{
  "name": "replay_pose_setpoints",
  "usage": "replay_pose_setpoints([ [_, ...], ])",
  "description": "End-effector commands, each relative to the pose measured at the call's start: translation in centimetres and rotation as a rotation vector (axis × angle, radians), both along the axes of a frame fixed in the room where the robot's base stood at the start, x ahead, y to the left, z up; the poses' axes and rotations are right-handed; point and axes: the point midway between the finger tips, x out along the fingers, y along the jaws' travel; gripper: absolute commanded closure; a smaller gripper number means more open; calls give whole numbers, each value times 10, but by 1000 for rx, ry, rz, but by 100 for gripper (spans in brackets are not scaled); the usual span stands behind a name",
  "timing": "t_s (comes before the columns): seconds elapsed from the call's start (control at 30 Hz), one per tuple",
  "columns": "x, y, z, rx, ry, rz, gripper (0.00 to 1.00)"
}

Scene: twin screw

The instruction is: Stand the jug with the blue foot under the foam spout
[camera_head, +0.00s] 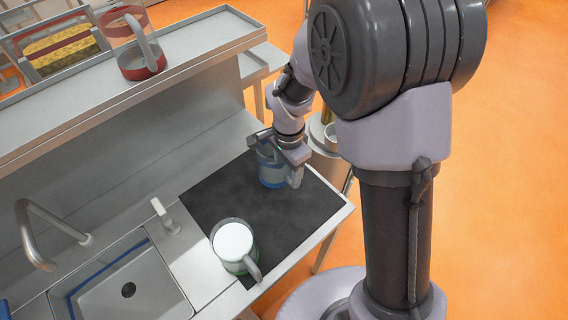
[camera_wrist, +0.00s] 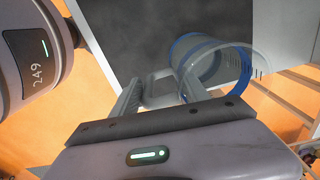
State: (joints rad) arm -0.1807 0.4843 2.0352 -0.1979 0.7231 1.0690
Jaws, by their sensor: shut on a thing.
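The clear jug with the blue foot (camera_head: 271,175) is at the far right part of the dark mat (camera_head: 300,212). It also shows in the wrist view (camera_wrist: 203,58), lying across that picture with its blue band and foot. My gripper (camera_head: 293,154) is at the jug's handle side. In the wrist view its fingers (camera_wrist: 160,92) are shut on the jug's handle. Whether the foot touches the mat is not clear. I cannot make out a foam spout for certain in either view.
A jug with a green foot and white contents (camera_head: 234,243) stands on the near part of the mat. A jug with a red foot (camera_head: 136,52) stands on the shelf. A sink (camera_head: 130,290) with a curved tap (camera_head: 40,215) is at left. The mat's middle is clear.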

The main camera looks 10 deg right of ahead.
Motion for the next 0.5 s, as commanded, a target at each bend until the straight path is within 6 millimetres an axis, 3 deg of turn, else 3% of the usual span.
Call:
replay_pose_setpoints([
  [0.2,23,4,-8,-1,3,0,100],
  [0.33,22,3,-36,-1,3,0,100],
  [0.5,23,4,-37,0,0,1,100],
])
